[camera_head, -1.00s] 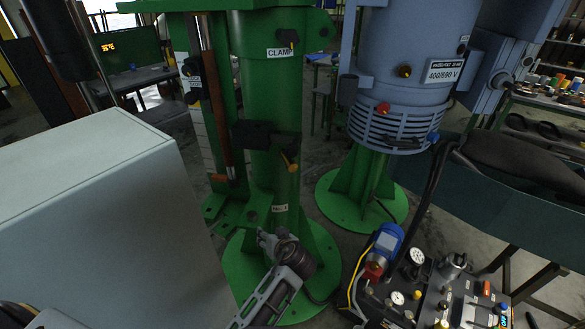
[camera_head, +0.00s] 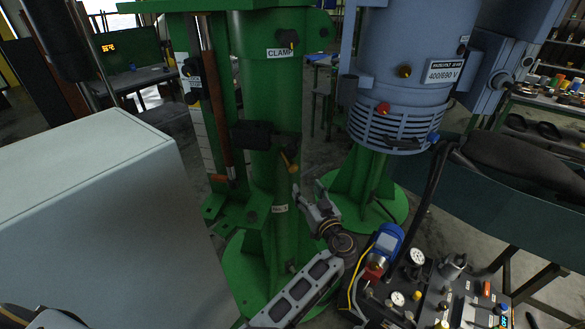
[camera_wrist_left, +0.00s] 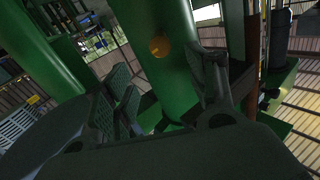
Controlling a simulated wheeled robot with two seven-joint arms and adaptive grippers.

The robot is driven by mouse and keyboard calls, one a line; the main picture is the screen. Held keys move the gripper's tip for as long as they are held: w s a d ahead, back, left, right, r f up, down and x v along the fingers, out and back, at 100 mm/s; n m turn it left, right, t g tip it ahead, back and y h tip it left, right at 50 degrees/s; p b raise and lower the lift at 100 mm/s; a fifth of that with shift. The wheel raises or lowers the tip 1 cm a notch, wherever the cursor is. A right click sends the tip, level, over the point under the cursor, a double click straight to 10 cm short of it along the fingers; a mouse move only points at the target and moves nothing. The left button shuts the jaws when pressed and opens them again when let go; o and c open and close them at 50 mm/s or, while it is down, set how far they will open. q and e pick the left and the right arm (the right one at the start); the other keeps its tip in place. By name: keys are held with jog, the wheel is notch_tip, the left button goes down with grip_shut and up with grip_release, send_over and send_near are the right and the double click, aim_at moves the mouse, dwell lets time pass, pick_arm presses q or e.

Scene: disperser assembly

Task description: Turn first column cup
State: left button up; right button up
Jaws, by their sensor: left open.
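The green column (camera_head: 273,105) stands upright at the centre of the head view, with a "CLAMP" label near its top. A small orange cup-like knob (camera_head: 288,162) sticks out of its front, below a black block. The knob shows as a round orange end in the left wrist view (camera_wrist_left: 158,46), above and between my fingers. My left gripper (camera_head: 309,190) is open and empty, just below and right of the knob and apart from it. Its spread fingers also show in the left wrist view (camera_wrist_left: 168,92). My right gripper is not in view.
A pale box-shaped cabinet (camera_head: 85,215) fills the left. A blue-grey motor unit (camera_head: 405,75) on a green stand is behind right. A control panel with gauges (camera_head: 430,295) and a blue-and-red pump (camera_head: 384,245) sit close to my left arm's right side.

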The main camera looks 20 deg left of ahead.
aim_at(293, 169)
pick_arm(q)
jog(key=shift+w, duration=0.1)
jog(key=p+x, duration=0.3)
jog(key=x, duration=0.8)
jog(key=shift+w+a, duration=0.2)
jog(key=shift+a, duration=0.1)
jog(key=shift+x, duration=1.05)
jog(key=c, duration=1)
jog(key=shift+c, duration=0.2)
